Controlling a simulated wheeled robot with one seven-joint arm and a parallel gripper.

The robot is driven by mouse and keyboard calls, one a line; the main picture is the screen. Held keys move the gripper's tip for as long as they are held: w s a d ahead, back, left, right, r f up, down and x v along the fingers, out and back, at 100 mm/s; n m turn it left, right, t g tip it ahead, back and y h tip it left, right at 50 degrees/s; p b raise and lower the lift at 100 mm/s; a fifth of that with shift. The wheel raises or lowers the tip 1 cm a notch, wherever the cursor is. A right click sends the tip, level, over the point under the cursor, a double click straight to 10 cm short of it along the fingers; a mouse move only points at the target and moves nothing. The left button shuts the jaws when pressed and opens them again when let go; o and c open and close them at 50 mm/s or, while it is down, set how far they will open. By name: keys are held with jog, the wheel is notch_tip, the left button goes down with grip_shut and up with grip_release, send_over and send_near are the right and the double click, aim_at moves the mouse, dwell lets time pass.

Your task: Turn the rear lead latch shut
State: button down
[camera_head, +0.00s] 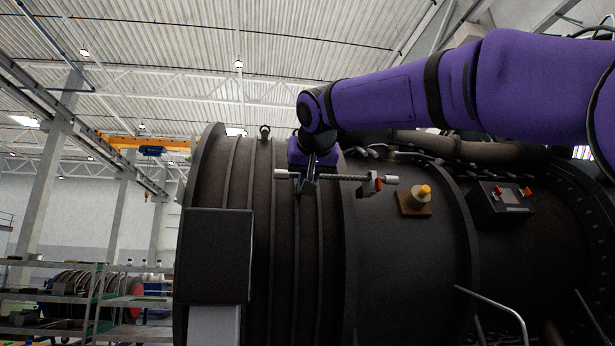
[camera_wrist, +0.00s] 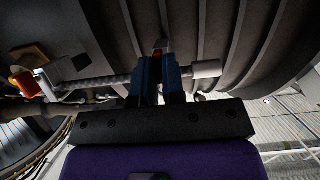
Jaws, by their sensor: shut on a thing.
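A lead (camera_head: 345,178), a dark ribbed rod with pale ends, lies across the dark engine casing. It also shows in the wrist view (camera_wrist: 112,80). My gripper (camera_head: 308,184) is at the lead's left part in the head view. In the wrist view its blue fingers (camera_wrist: 160,66) are closed around a small red latch (camera_wrist: 160,56), which I take as the rear lead latch. The fingers hide most of it, so its turn angle cannot be told. A second red latch (camera_head: 377,184) sits on a bracket near the lead's right end, apart from my gripper.
A yellow-capped fitting (camera_head: 424,191) stands on a brown plate right of the lead. A dark box (camera_head: 500,208) with red switches is further right. Raised ribs (camera_head: 264,240) run round the casing near my gripper. A dark panel (camera_head: 217,255) is at lower left.

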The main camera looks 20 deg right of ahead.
jog(key=shift+f, duration=0.1)
jog(key=c, duration=1.2)
grip_release()
jog(key=v, duration=1)
jog(key=shift+s, duration=0.4)
jog(key=s+d+f+g+y, duration=0.1)
jog(key=s+f, duration=0.5)
jog(key=f, duration=0.9)
jog(key=s+d+f+n+g+y, duration=0.1)
jog(key=s+d+f+g, duration=0.3)
jog(key=f, duration=1.1)
jog(key=s+d+f+n+g, duration=0.1)
jog(key=s+d+f+g, duration=0.2)
jog(key=s+f, duration=0.5)
jog(key=shift+s+d+f+y, duration=0.1)
jog(key=shift+s+f+y, duration=0.05)
jog(key=shift+f, duration=1.15)
jog(key=shift+s+d+f+y, duration=0.1)
jog(key=shift+d+f, duration=0.05)
jog(key=shift+f, duration=1.2)
jog(key=shift+s+d+f+y, duration=0.1)
jog(key=shift+s+f+y, duration=0.05)
jog(key=shift+f, duration=1.15)
